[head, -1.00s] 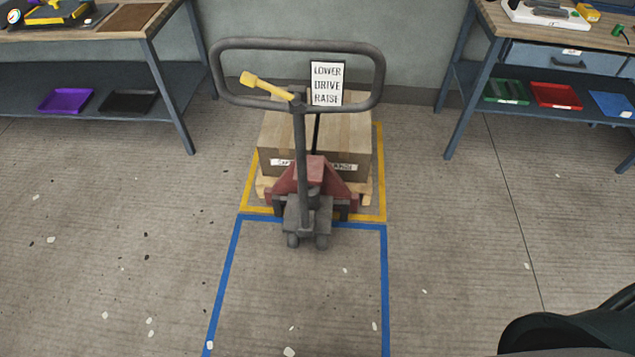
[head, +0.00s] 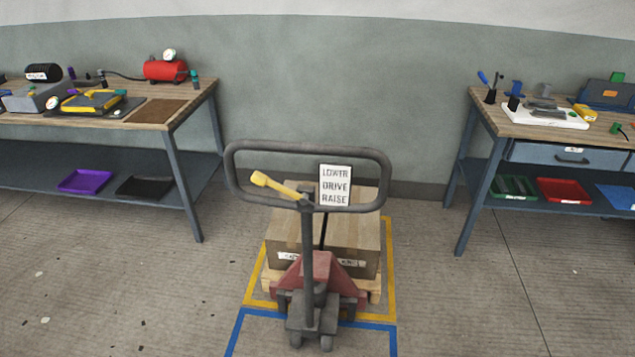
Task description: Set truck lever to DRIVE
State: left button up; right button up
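The pallet truck (head: 310,290) stands upright in the middle of the head view, with a dark looped handle (head: 305,147) at the top. A yellow lever (head: 278,187) sits inside the loop, its thick end pointing left and slightly up from the pivot on the shaft. A white sign (head: 335,186) to the right of the lever reads LOWER, DRIVE, RAISE from top to bottom. The lever's free end points away from the sign, and I cannot tell which word it is set to. Neither of my grippers is in view.
A cardboard box (head: 350,240) rests on a wooden pallet (head: 376,289) behind the truck's mast, inside a yellow floor outline (head: 391,262). A blue outline (head: 238,325) lies in front. A left workbench (head: 190,115) and right workbench (head: 485,112) flank it, with open floor between.

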aim_at(261, 180)
jog(key=j+z, duration=0.1)
jog(key=z, duration=0.3)
jog(key=i+j+z, duration=0.1)
jog(key=z, duration=0.3)
jog(key=j+z, duration=0.15)
jog(key=z, duration=0.25)
jog(key=j+z, duration=0.15)
jog(key=z, duration=0.25)
jog(key=j+z, duration=0.25)
jog(key=j, duration=0.2)
jog(key=k+j+z, duration=0.1)
jog(key=j+z, duration=0.2)
jog(key=k+j+z, duration=0.1)
jog(key=j+z, duration=0.15)
jog(key=j, duration=0.3)
jog(key=k+j+z, duration=0.25)
jog(key=j, duration=0.15)
jog(key=j+z, duration=0.3)
jog(key=k+j, duration=0.3)
jog(key=j, duration=0.2)
jog(key=k+j+z, duration=0.1)
jog(key=k+j, duration=0.2)
jog(key=j, duration=0.2)
jog(key=k+j, duration=0.35)
jog(key=j, duration=0.15)
jog(key=k+j, duration=0.35)
jog(key=i+j+z, duration=0.05)
jog(key=j, duration=0.05)
